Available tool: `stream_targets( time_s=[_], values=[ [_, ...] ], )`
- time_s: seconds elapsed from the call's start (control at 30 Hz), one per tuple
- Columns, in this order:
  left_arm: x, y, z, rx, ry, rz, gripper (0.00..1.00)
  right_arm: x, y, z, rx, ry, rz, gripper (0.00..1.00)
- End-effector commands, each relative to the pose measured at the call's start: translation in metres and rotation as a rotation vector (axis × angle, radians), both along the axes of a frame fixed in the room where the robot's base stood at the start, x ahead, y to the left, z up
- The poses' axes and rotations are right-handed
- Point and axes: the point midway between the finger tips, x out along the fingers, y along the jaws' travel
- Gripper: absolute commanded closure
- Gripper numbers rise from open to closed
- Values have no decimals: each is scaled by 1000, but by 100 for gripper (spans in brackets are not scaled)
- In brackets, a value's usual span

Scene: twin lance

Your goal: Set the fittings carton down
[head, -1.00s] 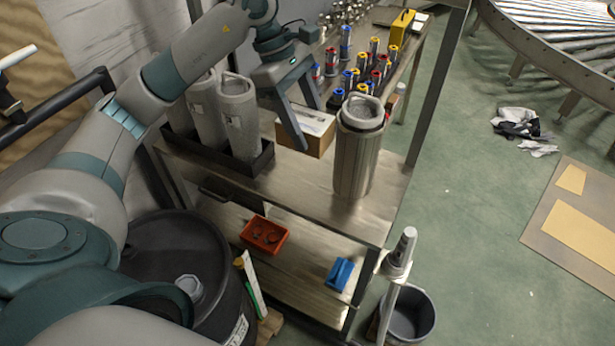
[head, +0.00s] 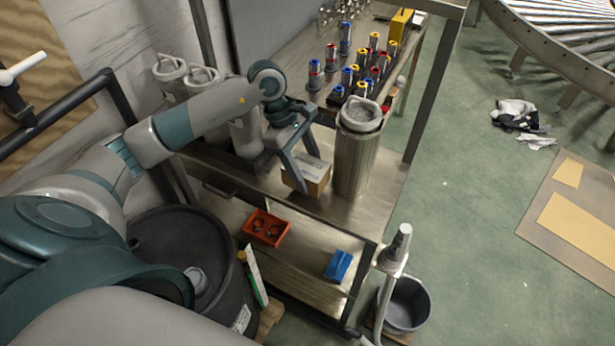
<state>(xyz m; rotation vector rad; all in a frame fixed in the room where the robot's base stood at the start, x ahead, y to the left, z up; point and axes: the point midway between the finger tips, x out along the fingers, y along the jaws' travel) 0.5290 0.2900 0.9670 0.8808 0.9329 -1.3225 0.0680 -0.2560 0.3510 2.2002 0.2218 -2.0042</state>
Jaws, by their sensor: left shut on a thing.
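The fittings carton (head: 318,177) is a small brown cardboard box with a pale label on top. In the head view it is at the middle of the steel bench top (head: 362,205), just left of a tall metal canister (head: 355,162). My left gripper (head: 308,174) comes down from above left and is shut on the carton, with one finger across its near left side. The far finger is mostly hidden. The carton's base is at or just above the bench top; I cannot tell whether it touches. My right gripper is not in view.
Grey canisters (head: 202,80) stand at the left, partly behind my arm. Several red, blue and yellow capped cylinders (head: 347,80) stand behind the carton. A yellow case (head: 400,24) is at the back. The bench front right of the carton is clear.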

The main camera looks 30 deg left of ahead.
Motion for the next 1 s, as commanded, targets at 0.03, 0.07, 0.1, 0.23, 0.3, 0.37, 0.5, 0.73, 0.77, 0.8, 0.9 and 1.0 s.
stream_targets(
  time_s=[0.03,0.07,0.1,0.23,0.3,0.37,0.5,0.73,0.77,0.8,0.9,1.0],
  values=[
    [0,0,1,-1,-1,0,76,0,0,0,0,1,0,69],
    [0,0,1,-1,-1,0,76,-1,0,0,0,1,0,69],
    [0,0,1,-1,-1,0,76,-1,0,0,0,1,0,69],
    [-1,0,-5,-1,2,-1,76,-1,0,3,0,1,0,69],
    [-1,-1,-12,-2,2,0,76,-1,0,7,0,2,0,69],
    [-1,0,-19,-2,3,1,76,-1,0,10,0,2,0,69],
    [0,0,-33,-1,1,1,76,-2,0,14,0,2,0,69],
    [0,0,-37,0,-1,-1,76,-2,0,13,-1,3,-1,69],
    [0,0,-37,0,-1,-1,76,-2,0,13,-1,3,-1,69],
    [0,0,-37,0,-1,-1,76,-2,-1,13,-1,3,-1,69],
    [0,0,-39,0,-1,-1,76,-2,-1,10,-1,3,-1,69],
    [0,0,-39,1,0,0,38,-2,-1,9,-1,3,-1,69]
  ],
)
